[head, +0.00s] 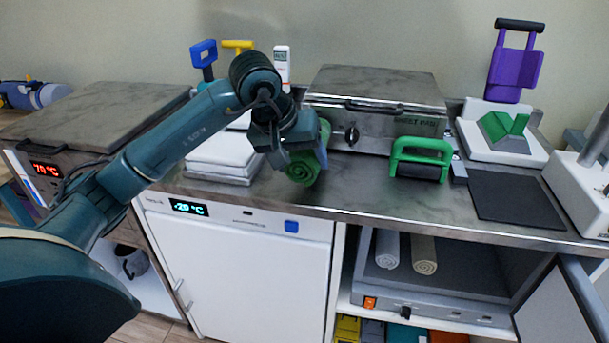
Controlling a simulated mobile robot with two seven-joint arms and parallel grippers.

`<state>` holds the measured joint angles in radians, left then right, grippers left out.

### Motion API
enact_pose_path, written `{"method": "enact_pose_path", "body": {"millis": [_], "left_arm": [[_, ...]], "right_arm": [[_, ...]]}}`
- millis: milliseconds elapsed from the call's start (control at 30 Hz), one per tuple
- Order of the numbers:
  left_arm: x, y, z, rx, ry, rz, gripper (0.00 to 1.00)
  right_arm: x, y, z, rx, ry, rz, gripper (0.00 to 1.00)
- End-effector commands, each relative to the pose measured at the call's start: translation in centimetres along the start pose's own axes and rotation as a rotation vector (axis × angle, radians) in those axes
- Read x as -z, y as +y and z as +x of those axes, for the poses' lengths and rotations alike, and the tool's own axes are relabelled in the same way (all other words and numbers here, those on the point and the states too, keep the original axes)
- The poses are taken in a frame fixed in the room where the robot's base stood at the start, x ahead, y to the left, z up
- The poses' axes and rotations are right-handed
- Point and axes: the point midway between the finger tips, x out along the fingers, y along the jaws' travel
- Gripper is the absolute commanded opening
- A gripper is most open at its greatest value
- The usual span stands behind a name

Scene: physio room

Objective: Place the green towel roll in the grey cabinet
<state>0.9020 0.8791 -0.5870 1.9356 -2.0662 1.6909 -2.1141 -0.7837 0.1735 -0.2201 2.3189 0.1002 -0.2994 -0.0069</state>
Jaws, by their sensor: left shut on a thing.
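The green towel roll (303,170) is in my left gripper (296,143), with its spiral end facing the camera. The gripper is shut on it and covers part of it. The roll shows in front of the metal box on the worktop; whether it touches the worktop I cannot tell. The grey cabinet (430,304) is under the worktop at the lower right, with an orange switch on its front. Its door (557,306) stands open to the right. Inside, a light grey roll (387,250) and a beige roll (424,255) lie at the left; the right part looks empty. My right gripper is out of view.
The steel worktop edge (400,213) runs above the cabinet opening. On the worktop are a metal box (375,100), a green-handled tool (420,160), a black mat (516,201) and a white stand (500,140). A white fridge (245,270) is left of the cabinet.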

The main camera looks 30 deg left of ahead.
Motion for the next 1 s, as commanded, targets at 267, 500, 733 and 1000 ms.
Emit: {"method": "enact_pose_path", "body": {"millis": [267,500,733,1000], "left_arm": [[-1.4,-0.8,3.1,-0.001,-0.002,0.000,0.41],[-1.3,-0.8,3.1,0.000,0.000,0.000,0.41],[-1.5,-0.9,3.4,0.000,-0.002,0.000,0.73],[-1.5,-0.9,3.4,0.001,-0.002,0.000,0.88]], "right_arm": [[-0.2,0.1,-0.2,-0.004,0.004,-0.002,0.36],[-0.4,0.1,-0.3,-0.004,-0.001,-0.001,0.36],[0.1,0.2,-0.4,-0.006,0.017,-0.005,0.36],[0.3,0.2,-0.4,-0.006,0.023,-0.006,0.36]]}}
